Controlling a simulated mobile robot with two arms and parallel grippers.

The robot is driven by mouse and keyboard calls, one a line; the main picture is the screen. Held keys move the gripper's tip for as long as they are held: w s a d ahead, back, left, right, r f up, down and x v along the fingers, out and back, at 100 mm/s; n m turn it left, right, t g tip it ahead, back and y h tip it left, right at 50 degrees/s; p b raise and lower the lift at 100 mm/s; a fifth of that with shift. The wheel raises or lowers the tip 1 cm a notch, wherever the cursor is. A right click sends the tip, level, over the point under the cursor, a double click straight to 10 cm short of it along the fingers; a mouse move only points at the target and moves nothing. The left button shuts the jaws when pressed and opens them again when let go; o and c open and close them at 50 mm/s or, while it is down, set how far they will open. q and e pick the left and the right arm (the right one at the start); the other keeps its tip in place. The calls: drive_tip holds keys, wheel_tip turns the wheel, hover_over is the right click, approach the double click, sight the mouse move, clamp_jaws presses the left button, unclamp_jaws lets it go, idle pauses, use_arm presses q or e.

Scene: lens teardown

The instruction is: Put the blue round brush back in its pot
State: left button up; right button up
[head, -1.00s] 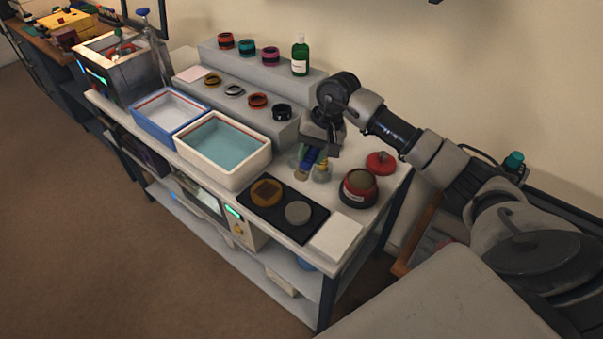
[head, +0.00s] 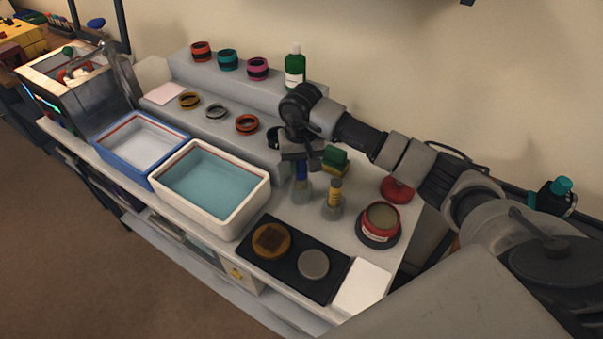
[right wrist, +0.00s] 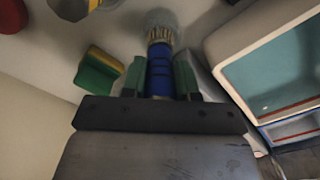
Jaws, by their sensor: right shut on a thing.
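My right gripper (head: 301,161) is shut on the blue round brush (head: 301,171), which points bristles down. In the right wrist view the blue handle (right wrist: 160,73) sits between the fingers, with pale bristles beyond it. A clear pot (head: 299,194) is directly under the brush; it also shows in the right wrist view (right wrist: 160,18). The bristles overlap the pot's mouth; I cannot tell how far they are inside it. My left gripper is not in view.
A second clear pot (head: 332,212) with a yellow-handled brush (head: 335,189) stands close on the right. A green and yellow sponge (head: 335,158) lies behind.

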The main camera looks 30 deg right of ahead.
sight(301, 175)
drive_tip(key=shift+f, duration=0.3)
wheel_tip(301, 175, down, 4)
drive_tip(key=shift+w+r+p, duration=0.1)
drive_tip(key=shift+r+p, duration=0.05)
drive_tip(key=shift+p, duration=0.25)
drive_tip(key=shift+f+b, duration=0.25)
drive_tip(key=shift+b, duration=0.1)
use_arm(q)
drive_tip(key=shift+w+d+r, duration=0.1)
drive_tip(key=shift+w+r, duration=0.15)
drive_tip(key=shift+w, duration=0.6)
use_arm(e)
drive_tip(key=o, duration=0.9)
drive_tip(key=shift+r, duration=0.1)
drive_tip(key=shift+r+p, duration=0.15)
drive_tip(key=shift+p, duration=0.15)
use_arm(q)
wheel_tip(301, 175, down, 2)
drive_tip(key=b, duration=0.2)
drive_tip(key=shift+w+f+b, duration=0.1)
drive_tip(key=shift+b, duration=0.2)
use_arm(e)
wheel_tip(301, 175, up, 12)
drive_tip(key=shift+r, duration=0.1)
drive_tip(key=shift+f, duration=0.2)
